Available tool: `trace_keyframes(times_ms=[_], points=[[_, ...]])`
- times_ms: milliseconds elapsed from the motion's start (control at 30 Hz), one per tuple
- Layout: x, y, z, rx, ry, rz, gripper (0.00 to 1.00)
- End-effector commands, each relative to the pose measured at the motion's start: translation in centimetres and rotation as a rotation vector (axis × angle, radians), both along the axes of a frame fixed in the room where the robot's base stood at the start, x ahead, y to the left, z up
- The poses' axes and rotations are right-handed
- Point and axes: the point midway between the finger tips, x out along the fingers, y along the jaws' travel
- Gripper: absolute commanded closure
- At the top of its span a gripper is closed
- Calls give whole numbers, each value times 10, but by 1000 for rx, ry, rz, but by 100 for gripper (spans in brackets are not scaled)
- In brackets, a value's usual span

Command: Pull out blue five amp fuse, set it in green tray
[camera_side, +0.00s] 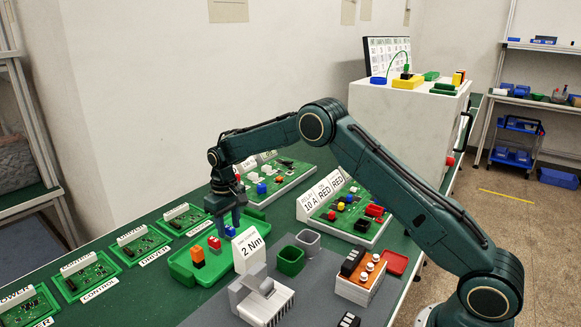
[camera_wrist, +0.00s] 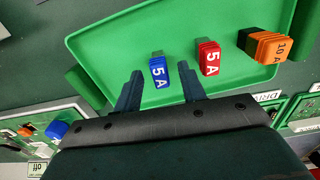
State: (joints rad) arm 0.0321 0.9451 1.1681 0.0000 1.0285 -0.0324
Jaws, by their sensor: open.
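The blue fuse marked 5 A (camera_wrist: 159,75) is inside the green tray (camera_wrist: 112,45), and it also shows below my gripper in the side view (camera_side: 230,231). My gripper (camera_wrist: 160,71) is open, with one finger on each side of the blue fuse and a visible gap to each. In the side view my gripper (camera_side: 228,222) points down over the right part of the green tray (camera_side: 186,272). A red fuse marked 5 A (camera_wrist: 209,58) is in the tray to the right of the blue one.
An orange block marked 10 A (camera_wrist: 268,46) is also in the tray. A 2 Nm sign (camera_side: 249,248) stands close beside my gripper. A green cup (camera_side: 290,262) and a grey cup (camera_side: 308,241) stand to the right. Circuit boards (camera_side: 85,274) line the left.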

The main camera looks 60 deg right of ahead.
Motion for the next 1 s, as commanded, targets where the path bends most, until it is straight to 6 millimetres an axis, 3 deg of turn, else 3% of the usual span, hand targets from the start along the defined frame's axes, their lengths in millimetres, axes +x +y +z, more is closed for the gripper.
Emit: trace_keyframes(times_ms=[367, 800, 1000], points=[[0, 0, 28, 0, -2, 0, 59], [1, 0, 101, 0, -4, 0, 59], [1, 0, 126, 0, -3, 0, 59]])
